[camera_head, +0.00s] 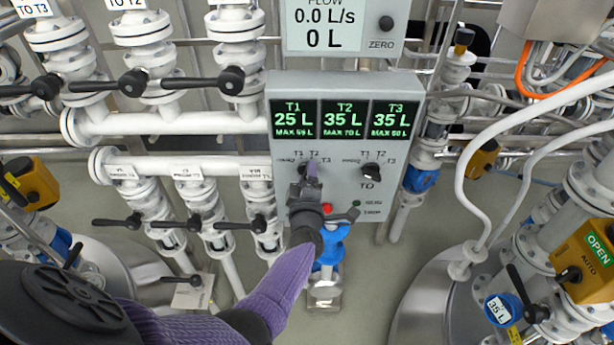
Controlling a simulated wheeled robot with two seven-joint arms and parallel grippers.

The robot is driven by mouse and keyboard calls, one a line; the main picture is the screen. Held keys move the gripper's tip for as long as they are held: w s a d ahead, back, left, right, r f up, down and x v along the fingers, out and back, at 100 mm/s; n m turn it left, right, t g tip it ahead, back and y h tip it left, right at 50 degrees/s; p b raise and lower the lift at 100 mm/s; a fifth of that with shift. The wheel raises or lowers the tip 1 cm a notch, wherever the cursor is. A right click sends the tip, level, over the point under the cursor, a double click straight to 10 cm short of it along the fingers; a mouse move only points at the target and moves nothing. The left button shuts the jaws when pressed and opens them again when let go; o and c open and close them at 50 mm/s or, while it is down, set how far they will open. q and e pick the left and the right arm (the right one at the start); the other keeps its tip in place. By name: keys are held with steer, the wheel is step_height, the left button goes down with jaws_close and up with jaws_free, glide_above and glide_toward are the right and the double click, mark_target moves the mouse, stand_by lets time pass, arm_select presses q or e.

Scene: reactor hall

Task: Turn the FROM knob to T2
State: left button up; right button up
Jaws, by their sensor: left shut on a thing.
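The grey control panel (278,136) has green displays for T1, T2 and T3, reading 25 L, 35 L and 35 L. Below them on the left is the FROM knob (303,171), a dark knob with T1, T2 and T3 marks around it. My left gripper (311,172), on a purple-sleeved arm reaching up from the lower left, is shut on this knob. The gripper covers most of the knob and its FROM label, so where its pointer stands cannot be told. The black TO knob (371,172) is beside it on the right, untouched. My right gripper is not in view.
A flow display (324,28) is above. White pipes and black-handled valves (133,82) crowd the left; a tank and pipes (480,200) stand at right.

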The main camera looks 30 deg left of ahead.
arm_select(q)
steer(key=shift+f, duration=0.1)
stand_by(0.3)
steer(key=o, duration=1.2)
steer(key=shift+c, duration=0.2)
steer(key=p+v, duration=0.4)
steer(key=v, duration=0.6)
steer(key=shift+d, duration=0.1)
